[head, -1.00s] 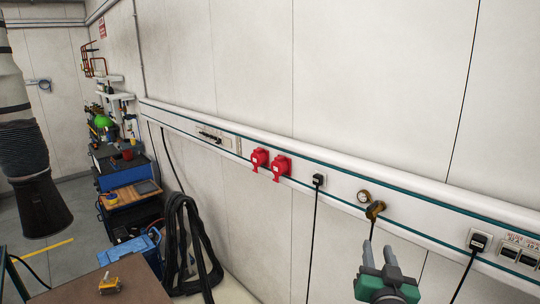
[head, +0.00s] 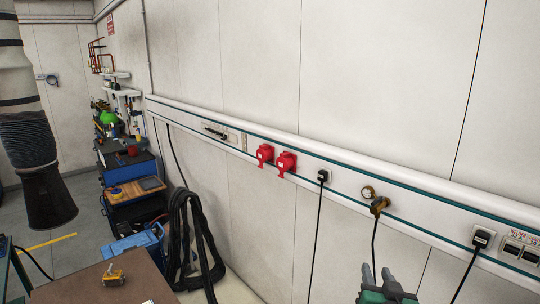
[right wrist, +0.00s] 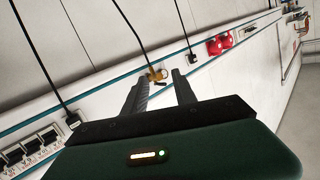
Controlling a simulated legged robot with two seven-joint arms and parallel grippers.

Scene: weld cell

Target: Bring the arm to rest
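My right gripper (head: 377,270) shows at the bottom edge of the head view, with its green body partly cut off. Its two dark fingers stand apart with nothing between them. The right wrist view also shows the open fingers (right wrist: 160,82) in front of the wall rail. In that picture they point towards the brass fitting (right wrist: 156,74), but I cannot tell the distance. My left gripper is not in view.
A white wall rail (head: 340,164) carries red sockets (head: 286,161), black plugs and a brass fitting (head: 379,204). Cables hang below it. A black hose bundle (head: 190,240), brown table (head: 75,290) and hanging extraction hood (head: 50,200) are at left.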

